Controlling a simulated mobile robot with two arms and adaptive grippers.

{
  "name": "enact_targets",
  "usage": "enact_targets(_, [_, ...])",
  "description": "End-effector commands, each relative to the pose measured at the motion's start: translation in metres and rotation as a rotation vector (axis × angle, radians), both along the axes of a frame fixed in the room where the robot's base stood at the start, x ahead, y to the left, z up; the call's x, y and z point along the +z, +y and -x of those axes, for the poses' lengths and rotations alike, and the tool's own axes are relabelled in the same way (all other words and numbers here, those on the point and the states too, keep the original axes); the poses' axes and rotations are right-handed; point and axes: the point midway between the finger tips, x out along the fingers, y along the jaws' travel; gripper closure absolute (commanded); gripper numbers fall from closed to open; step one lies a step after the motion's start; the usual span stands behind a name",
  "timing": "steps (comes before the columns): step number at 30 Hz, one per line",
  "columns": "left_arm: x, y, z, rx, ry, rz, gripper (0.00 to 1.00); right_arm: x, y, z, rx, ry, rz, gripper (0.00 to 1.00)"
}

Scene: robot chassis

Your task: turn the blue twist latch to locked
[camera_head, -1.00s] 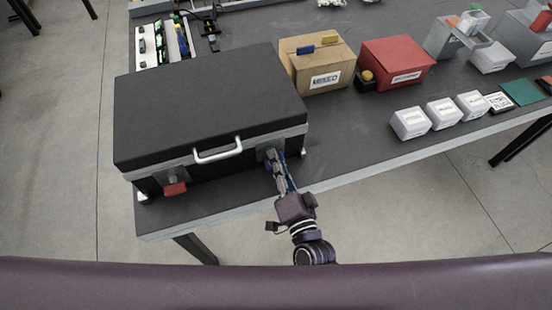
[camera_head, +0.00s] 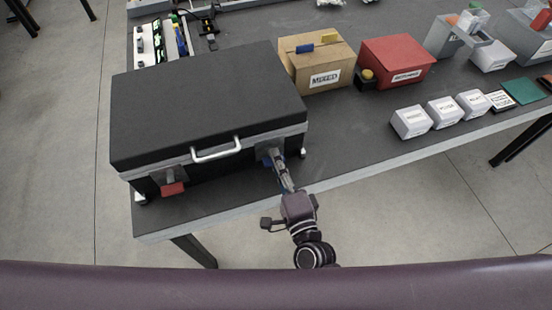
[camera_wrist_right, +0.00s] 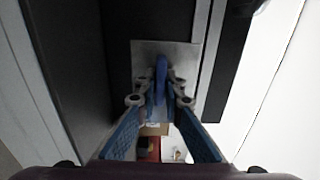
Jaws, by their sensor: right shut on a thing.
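A large black case (camera_head: 205,105) with a silver handle (camera_head: 217,152) stands closed on the dark table. The blue twist latch (camera_wrist_right: 161,76) sits on a metal plate (camera_wrist_right: 187,55) on the case's front, right of the handle; in the head view the gripper mostly hides it. My right gripper (camera_wrist_right: 160,88) is shut on the blue latch, one finger on each side of it. In the head view my right gripper (camera_head: 275,163) reaches the case front from below right. A red latch (camera_head: 172,189) is on the front left. My left gripper is not in view.
A cardboard box (camera_head: 318,64), a red bin (camera_head: 396,61) and several small white boxes (camera_head: 410,122) stand to the right. The table's front edge (camera_head: 350,170) runs just under the arm.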

Motion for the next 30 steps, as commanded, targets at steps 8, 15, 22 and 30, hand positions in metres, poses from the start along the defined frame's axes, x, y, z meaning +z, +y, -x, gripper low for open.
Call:
enact_targets(8, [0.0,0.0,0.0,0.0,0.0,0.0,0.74,-0.001,0.0,0.0,0.0,0.004,-0.006,1.0])
enact_targets(15, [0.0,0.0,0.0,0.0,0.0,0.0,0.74,-0.001,0.0,0.0,0.0,0.004,-0.005,0.76])
enact_targets(22, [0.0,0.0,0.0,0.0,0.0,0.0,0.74,0.0,0.0,0.0,0.0,0.002,-0.004,0.74])
enact_targets(30, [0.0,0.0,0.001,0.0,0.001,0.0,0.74,-0.002,-0.006,0.021,0.002,0.005,-0.002,0.74])
